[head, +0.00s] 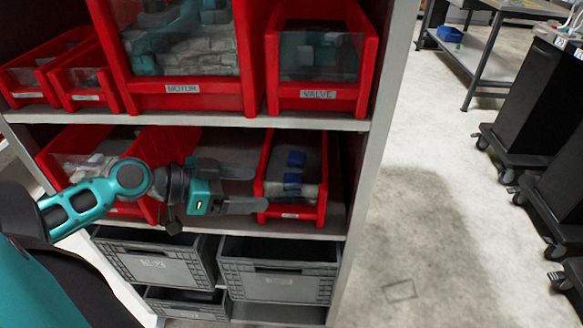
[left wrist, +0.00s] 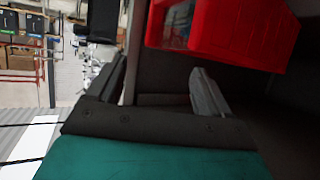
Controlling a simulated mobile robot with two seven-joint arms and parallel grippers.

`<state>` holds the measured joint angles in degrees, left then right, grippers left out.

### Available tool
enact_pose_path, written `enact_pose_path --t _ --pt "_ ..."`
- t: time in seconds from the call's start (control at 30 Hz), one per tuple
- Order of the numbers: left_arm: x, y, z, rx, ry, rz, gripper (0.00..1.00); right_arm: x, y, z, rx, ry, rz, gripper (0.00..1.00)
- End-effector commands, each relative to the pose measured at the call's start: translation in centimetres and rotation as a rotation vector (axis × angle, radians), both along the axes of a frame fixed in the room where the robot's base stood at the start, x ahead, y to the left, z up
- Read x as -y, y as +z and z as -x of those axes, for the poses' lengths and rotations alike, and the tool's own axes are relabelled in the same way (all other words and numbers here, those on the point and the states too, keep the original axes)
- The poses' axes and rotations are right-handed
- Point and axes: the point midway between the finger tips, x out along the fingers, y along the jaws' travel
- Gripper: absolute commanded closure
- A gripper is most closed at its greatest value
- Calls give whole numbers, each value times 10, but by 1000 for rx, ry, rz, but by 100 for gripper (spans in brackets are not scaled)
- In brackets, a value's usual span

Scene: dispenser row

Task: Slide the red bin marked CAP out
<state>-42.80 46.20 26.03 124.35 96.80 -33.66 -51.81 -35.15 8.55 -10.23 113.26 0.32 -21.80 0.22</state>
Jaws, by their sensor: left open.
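A narrow red bin (head: 322,190) stands at the right end of the middle shelf, with grey and blue parts inside. Its front label is too small to read, so I cannot confirm CAP. My left gripper (head: 258,188) is open at the bin's left side, its fingers pointing right. The lower finger's tip is close to the bin's front left edge; I cannot tell whether it touches. In the left wrist view a red bin (left wrist: 265,30) lies beyond the open, empty fingers (left wrist: 160,82). My right gripper is not in view.
Another red bin (head: 70,155) stands left on the same shelf, partly behind my arm. Red bins marked MOTOR (head: 183,100) and VALVE (head: 318,104) sit above. Grey crates (head: 280,285) fill the space below. The shelf's grey upright (head: 375,120) borders the right; open floor lies beyond.

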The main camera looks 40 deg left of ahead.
Motion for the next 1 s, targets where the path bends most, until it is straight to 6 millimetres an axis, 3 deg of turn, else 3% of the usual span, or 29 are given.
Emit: enact_pose_path --t 0.2,0.57,1.0 --pt "4 12 -1 22 -39 11 20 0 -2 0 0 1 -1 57" --pt "4 13 -2 22 -39 13 20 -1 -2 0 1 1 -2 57" --pt "28 -2 -35 25 -40 13 20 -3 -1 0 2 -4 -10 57"
